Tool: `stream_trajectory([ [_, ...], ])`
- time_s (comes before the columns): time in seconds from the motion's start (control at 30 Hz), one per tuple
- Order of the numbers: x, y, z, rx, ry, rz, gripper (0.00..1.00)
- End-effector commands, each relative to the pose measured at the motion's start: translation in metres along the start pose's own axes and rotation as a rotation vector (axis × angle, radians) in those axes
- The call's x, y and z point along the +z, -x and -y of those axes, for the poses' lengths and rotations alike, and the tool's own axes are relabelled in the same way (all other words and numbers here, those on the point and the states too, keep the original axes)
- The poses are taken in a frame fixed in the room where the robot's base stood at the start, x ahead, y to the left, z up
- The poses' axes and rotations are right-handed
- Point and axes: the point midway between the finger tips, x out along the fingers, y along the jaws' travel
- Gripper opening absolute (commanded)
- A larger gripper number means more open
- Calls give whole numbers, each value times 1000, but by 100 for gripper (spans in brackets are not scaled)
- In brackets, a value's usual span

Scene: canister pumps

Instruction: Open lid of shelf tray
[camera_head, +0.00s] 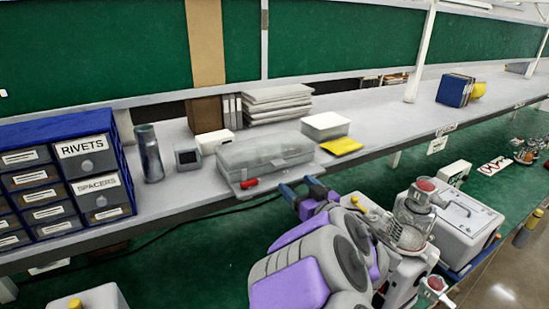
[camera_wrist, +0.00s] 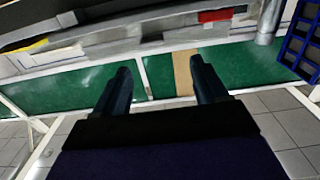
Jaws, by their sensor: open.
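The shelf tray (camera_head: 266,170) is a grey box with a translucent lid (camera_head: 265,150), at the front edge of the grey shelf in the head view. The lid appears closed. A red tab (camera_head: 249,183) is on its front left; a red piece, likely the same tab (camera_wrist: 215,15), shows at the top of the wrist view. My gripper (camera_head: 299,187) is at the tray's front right corner, fingers apart. Whether it touches the tray cannot be told. In the wrist view my gripper (camera_wrist: 160,65) is open with nothing between its dark fingers.
A blue drawer cabinet (camera_head: 60,185), a grey cylinder (camera_head: 149,153) and a small grey device (camera_head: 187,157) stand left of the tray. A white box (camera_head: 325,125) and yellow pad (camera_head: 341,146) lie right of it. A white machine (camera_head: 450,225) stands below on the green bench.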

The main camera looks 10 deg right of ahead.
Motion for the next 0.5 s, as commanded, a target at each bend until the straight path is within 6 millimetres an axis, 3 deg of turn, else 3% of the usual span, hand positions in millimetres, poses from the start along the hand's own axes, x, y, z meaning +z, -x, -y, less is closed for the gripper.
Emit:
stream_trajectory([
  [0.13,1,-23,-4,-1,-1,-4,72],
  [0.5,0,-87,13,-2,13,0,72],
])
